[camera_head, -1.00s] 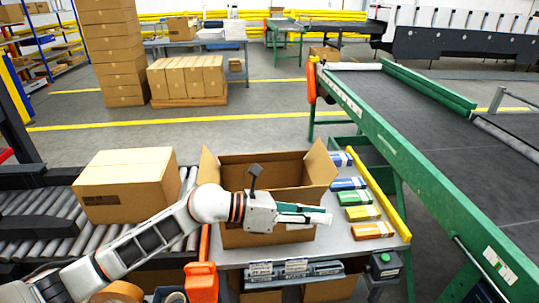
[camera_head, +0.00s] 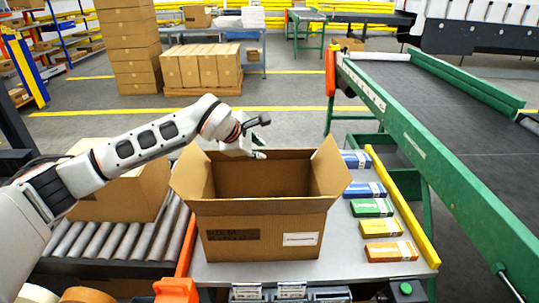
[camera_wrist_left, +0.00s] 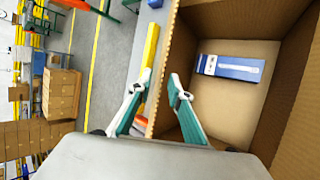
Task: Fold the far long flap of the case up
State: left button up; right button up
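The open brown cardboard case (camera_head: 265,240) stands on the grey worktable. Its left short flap (camera_head: 188,172) and right short flap (camera_head: 331,167) lean outward. The far long flap cannot be made out clearly behind the far wall (camera_head: 285,170). My left gripper (camera_head: 259,155) is at the top edge of that far wall, left of its middle. In the left wrist view the left gripper (camera_wrist_left: 157,86) is open and empty, one finger outside the wall and one over the inside. A blue-and-white carton (camera_wrist_left: 230,66) lies on the case floor. My right gripper is out of view.
Several small cartons (camera_head: 372,207) line the table right of the case, beside a yellow rail (camera_head: 403,208). A green-framed belt conveyor (camera_head: 440,185) runs at right.

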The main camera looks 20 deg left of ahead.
aim_at(266, 154)
pick_arm(q)
jog(key=b+x, duration=0.1)
jog(key=x, duration=0.5)
jog(key=shift+f, duration=0.15)
jog(key=shift+w, duration=0.1)
grip_shut()
